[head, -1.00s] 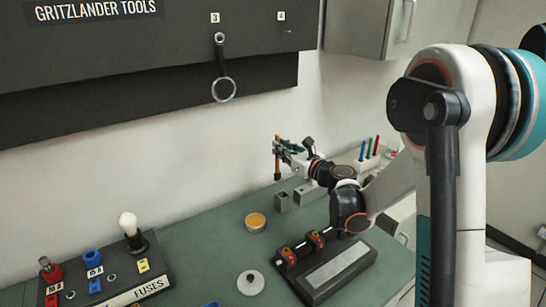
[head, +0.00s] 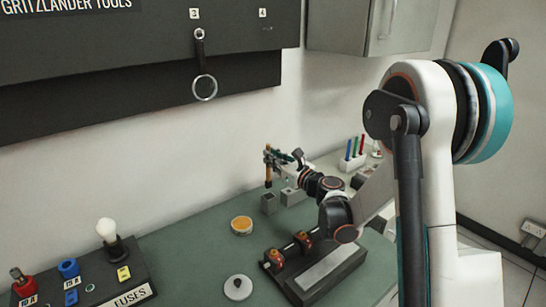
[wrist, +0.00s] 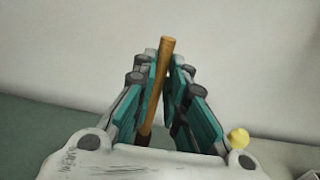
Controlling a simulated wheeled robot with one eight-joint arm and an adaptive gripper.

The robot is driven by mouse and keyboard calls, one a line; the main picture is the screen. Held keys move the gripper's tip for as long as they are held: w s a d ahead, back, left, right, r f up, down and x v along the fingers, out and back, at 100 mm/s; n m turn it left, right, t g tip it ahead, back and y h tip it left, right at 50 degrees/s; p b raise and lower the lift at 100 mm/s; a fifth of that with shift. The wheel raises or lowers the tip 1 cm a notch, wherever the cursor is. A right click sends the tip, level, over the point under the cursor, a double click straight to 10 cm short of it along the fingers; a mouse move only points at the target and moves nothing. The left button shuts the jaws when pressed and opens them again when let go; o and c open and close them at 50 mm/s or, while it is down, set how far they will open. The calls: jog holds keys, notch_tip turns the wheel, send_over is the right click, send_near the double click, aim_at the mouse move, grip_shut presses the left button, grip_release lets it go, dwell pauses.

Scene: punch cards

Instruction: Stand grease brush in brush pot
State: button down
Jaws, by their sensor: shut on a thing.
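The grease brush (head: 268,174) is an upright stick with a brown wooden handle and a dark lower end. My gripper (head: 272,157) is shut on its handle, which also shows slightly tilted between the teal fingers in the wrist view (wrist: 156,90). A small grey square pot (head: 268,205), apparently the brush pot, stands on the bench directly below the brush in the head view. A small gap shows between the brush's lower end and the pot's rim. The pot is not seen in the wrist view, and depth alignment is hard to tell.
A grey block-like holder (head: 291,197) sits just right of the pot. A rack of coloured pens (head: 353,160) stands farther right. An orange-filled tin (head: 241,225), a black fixture (head: 318,270) and a fuse board (head: 100,285) are nearer. The wall rises behind the bench.

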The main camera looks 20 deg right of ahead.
notch_tip(320, 180, down, 8)
jog(key=b, duration=0.5)
jog(key=shift+r+b, duration=0.2)
jog(key=shift+b, duration=0.1)
jog(key=c, duration=1.5)
grip_release()
jog(key=shift+c, duration=0.2)
jog(key=v, duration=1.2)
